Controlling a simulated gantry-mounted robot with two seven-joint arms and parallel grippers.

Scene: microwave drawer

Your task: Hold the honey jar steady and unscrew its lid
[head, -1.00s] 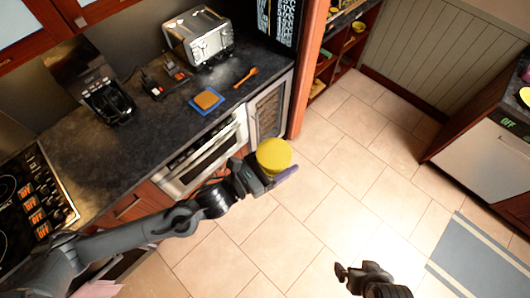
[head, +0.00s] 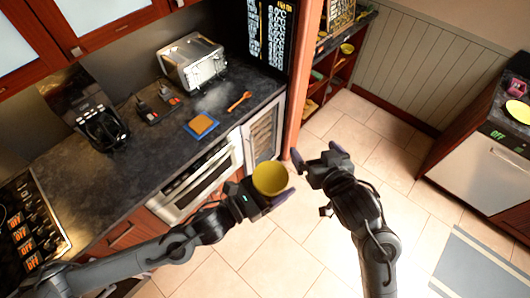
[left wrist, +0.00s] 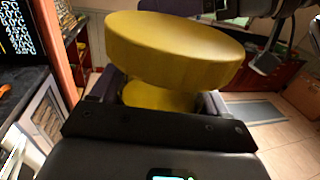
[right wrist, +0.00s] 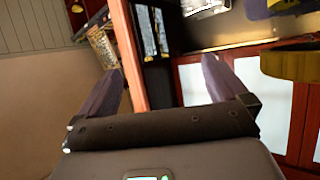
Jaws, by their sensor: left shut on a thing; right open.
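The honey jar (head: 270,181) is yellow and is held up off the counter, over the floor in front of it. My left gripper (head: 262,197) is shut on the jar. In the left wrist view the wide lid (left wrist: 175,48) sits on top of the narrower jar body (left wrist: 158,97), which is between the fingers. My right gripper (head: 318,158) is open and empty, to the right of the jar and apart from it. In the right wrist view the jar shows at the right edge (right wrist: 290,62), outside the open fingers (right wrist: 162,78).
A reddish cabinet post (head: 308,85) stands behind the grippers.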

